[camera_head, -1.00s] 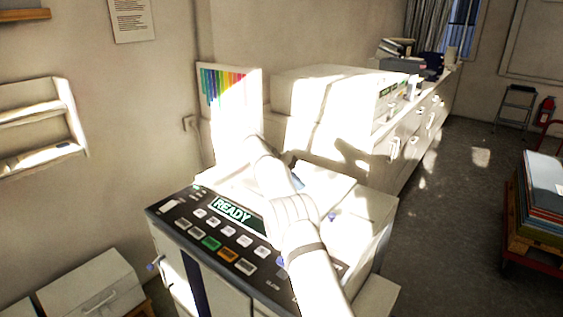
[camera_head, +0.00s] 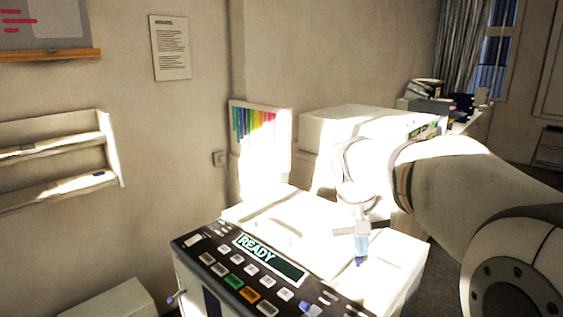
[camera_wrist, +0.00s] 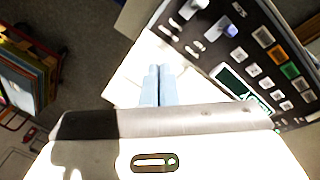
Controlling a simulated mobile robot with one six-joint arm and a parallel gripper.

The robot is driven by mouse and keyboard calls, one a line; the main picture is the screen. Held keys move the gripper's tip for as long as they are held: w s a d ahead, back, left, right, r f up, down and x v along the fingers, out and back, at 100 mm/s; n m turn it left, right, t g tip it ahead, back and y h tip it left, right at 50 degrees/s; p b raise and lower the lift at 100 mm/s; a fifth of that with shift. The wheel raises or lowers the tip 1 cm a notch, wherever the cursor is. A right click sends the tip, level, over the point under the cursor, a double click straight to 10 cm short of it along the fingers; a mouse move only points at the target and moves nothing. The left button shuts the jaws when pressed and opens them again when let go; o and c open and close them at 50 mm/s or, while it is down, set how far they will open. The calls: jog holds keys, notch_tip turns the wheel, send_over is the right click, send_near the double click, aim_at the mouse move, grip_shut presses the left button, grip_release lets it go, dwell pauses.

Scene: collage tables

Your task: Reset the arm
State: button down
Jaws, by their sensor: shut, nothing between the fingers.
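My gripper (camera_head: 361,250) shows in the head view above the right part of a copier (camera_head: 290,215), pointing down. Its light blue fingers are together with nothing between them. In the wrist view my gripper (camera_wrist: 159,72) also shows with its two fingers side by side and closed, over the copier's white top. My arm comes in from the right edge of the head view and bends down to the gripper. The copier's dark control panel (camera_head: 215,250) has several buttons and a screen (camera_head: 268,258) reading READY.
A colour chart (camera_head: 262,135) stands behind the copier. A white box-like unit (camera_head: 350,125) and a cluttered counter lie beyond. Wall shelves (camera_head: 55,150) are at left. In the wrist view, a stack of coloured sheets (camera_wrist: 20,75) stands at left, with dark floor between.

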jog(key=s+f+t+y, duration=0.1)
jog(key=s+f, duration=0.3)
jog(key=s, duration=0.5)
jog(key=s+a+f+y, duration=0.1)
jog(key=s+f, duration=0.2)
jog(key=s, duration=0.7)
jog(key=shift+a+f+t+y, duration=0.3)
jog(key=shift+f+t, duration=0.05)
jog(key=shift+t, duration=0.05)
